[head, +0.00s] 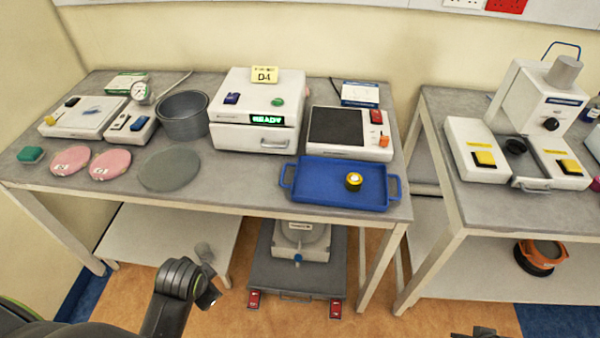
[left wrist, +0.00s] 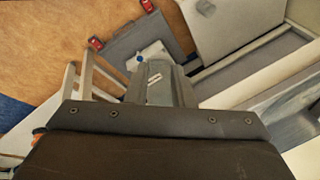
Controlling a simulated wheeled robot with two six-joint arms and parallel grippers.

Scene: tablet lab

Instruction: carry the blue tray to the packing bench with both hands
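The blue tray (head: 322,192) lies flat near the front right corner of the left grey bench (head: 232,182), with a loop handle at each short end. Only a dark bit of my right arm shows at the bottom right edge of the head view. The tray is not seen in the left wrist view.
A white READY device (head: 257,113) and a dark-topped hotplate (head: 348,134) stand behind the tray. A second bench (head: 450,205) stands right across a gap, with white instruments. A low trolley (head: 297,275) sits beneath the left bench; it also shows in the left wrist view (left wrist: 135,38).

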